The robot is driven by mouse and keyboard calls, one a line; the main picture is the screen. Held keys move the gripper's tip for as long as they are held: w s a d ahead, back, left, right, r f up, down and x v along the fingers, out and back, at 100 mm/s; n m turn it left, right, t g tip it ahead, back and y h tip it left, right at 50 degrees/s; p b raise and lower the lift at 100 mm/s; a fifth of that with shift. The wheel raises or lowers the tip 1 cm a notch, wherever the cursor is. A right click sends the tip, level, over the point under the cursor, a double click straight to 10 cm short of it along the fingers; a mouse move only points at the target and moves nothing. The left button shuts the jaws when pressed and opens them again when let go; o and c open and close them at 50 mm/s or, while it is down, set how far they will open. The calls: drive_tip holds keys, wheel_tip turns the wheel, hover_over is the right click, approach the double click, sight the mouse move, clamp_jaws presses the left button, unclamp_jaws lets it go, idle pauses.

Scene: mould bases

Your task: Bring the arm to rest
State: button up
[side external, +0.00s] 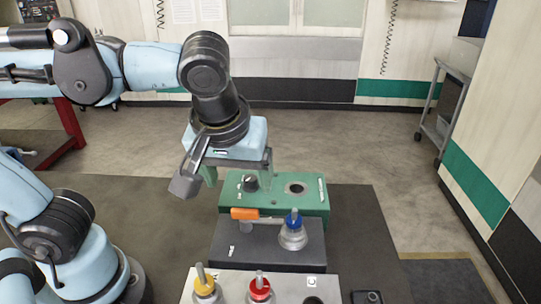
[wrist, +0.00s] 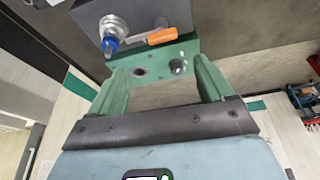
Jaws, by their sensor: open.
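My gripper (side external: 238,178) hangs below the light blue wrist, behind and left of the green mould base (side external: 312,205). In the wrist view my gripper (wrist: 160,78) has its two green fingers spread wide with nothing between them. The fingers appear clear of the bases, but their exact height over the green base is hard to judge. The dark grey base (side external: 262,256) carries a blue-topped metal piece (side external: 293,233) and an orange-handled piece (side external: 245,214). The pale front base (side external: 230,290) carries a yellow-topped piece (side external: 204,285) and a red-topped piece (side external: 260,288).
The green base has a dark hole (side external: 296,188) and a black knob-like part (side external: 250,183). A dark phone-like object (side external: 366,297) lies right of the pale base. A grey cart (side external: 445,105) stands at the back right. The mat right of the bases is mostly clear.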

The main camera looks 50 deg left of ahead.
drive_tip(key=w+a+f+m+t, duration=0.1)
drive_tip(key=a+f+m, duration=0.1)
drive_tip(key=a, duration=0.1)
drive_tip(key=w+a+f+m+t+h, duration=0.1)
drive_tip(key=w+a+f+m, duration=0.1)
drive_tip(key=a+m, duration=0.1)
drive_tip(key=w+a+f+m+t+h, duration=0.1)
drive_tip(key=a+f+m+t, duration=0.1)
drive_tip(key=a, duration=0.1)
drive_tip(key=shift+w+a+f+m, duration=0.2)
drive_tip(key=shift+w+a+m, duration=0.15)
drive_tip(key=shift+w+m, duration=0.05)
idle(0.4)
